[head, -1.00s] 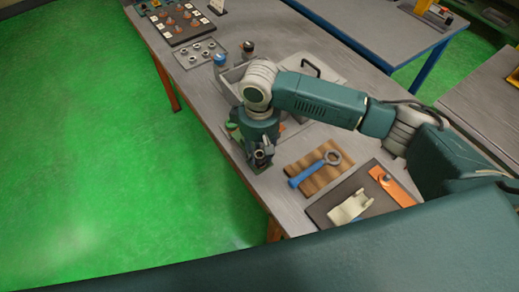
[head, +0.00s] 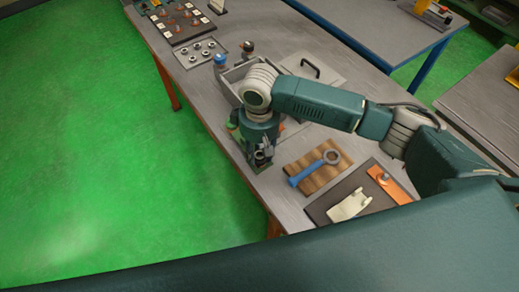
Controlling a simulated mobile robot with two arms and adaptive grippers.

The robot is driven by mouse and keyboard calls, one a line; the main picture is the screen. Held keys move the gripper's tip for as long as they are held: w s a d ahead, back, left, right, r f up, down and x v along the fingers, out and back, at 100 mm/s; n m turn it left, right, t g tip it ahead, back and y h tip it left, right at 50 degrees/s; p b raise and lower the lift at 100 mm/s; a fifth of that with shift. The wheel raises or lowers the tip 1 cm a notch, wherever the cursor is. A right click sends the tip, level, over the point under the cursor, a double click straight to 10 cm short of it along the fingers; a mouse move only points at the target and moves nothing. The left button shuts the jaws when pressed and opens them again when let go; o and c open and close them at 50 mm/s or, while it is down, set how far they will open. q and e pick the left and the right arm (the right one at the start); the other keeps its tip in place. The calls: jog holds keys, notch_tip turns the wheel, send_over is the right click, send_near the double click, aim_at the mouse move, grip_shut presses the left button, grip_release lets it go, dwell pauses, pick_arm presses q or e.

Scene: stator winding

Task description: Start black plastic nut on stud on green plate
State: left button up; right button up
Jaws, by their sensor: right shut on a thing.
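My right gripper (head: 262,156) points down at the left edge of the grey bench, in front of the grey bin. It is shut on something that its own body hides. A small bit of green (head: 234,127) shows beside the gripper, likely part of the green plate. The stud and the black plastic nut cannot be made out; the gripper and wrist cover that spot. My left gripper is not in view.
A dark mat (head: 326,206) holds a cream part (head: 350,205) and an orange part (head: 385,180). A grey bin (head: 234,78), bottles and a tray of nuts (head: 201,53) stand farther back.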

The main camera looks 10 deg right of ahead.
jog(key=shift+f+p, duration=0.35)
jog(key=shift+f, duration=0.05)
dwell(0.9)
jog(key=shift+s+p, duration=0.1)
jog(key=shift+p, duration=0.4)
jog(key=shift+s+f, duration=0.1)
jog(key=shift+f, duration=0.1)
dwell(0.5)
